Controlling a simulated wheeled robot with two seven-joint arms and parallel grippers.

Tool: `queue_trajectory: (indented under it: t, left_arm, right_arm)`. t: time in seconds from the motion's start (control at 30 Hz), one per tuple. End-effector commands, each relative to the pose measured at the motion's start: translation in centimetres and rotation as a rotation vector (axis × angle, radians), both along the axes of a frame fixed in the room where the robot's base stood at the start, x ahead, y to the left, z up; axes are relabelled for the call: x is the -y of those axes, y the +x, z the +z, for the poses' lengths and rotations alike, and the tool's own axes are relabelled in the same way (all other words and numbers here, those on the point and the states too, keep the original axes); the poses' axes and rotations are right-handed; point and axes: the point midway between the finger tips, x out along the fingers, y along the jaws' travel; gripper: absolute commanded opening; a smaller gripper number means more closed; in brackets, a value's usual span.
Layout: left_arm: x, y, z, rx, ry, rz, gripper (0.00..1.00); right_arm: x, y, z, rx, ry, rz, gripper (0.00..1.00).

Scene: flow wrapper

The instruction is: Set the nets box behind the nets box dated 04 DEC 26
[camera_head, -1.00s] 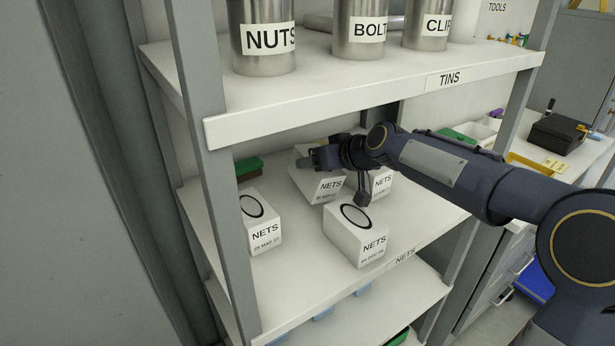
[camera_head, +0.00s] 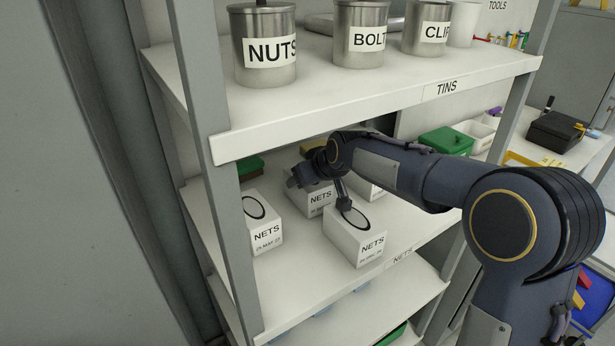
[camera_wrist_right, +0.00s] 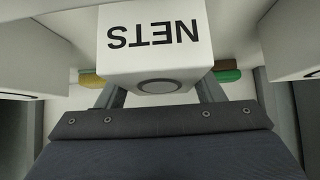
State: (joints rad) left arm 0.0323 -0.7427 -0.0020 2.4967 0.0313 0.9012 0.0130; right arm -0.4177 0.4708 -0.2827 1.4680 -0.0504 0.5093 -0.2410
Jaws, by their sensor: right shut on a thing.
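The white nets box dated 04 DEC 26 (camera_head: 356,246) stands at the front of the middle shelf, with a black ring on top. My right gripper (camera_head: 320,190) is shut on another white nets box (camera_head: 312,202) behind it and slightly left. I cannot tell whether the held box touches the shelf, and its date is too small to read. In the right wrist view the held box (camera_wrist_right: 155,45) sits between my two fingers (camera_wrist_right: 157,95), its NETS label upside down. My left gripper is not in view.
A nets box dated 25 MAY 27 (camera_head: 264,235) stands at the left. Another nets box (camera_head: 368,190) is partly hidden behind my right arm. A green item (camera_head: 250,166) lies at the back left. The shelf marked TINS (camera_head: 350,95) hangs above with several tins.

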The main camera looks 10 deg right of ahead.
Motion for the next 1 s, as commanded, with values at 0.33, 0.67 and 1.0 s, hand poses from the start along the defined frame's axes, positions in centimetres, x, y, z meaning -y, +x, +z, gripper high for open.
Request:
queue_trajectory:
  t: [0.33, 0.67, 1.0]
  left_arm:
    - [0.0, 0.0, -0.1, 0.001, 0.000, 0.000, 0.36]
    - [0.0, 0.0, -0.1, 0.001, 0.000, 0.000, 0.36]
    - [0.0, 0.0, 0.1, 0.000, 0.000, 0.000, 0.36]
  right_arm:
    - [0.0, 0.0, -0.1, 0.001, 0.000, 0.000, 0.72]
    - [0.0, 0.0, -0.1, 0.001, 0.000, 0.000, 0.83]
    - [1.0, -2.6, 3.1, 0.005, 0.003, 0.001, 0.83]
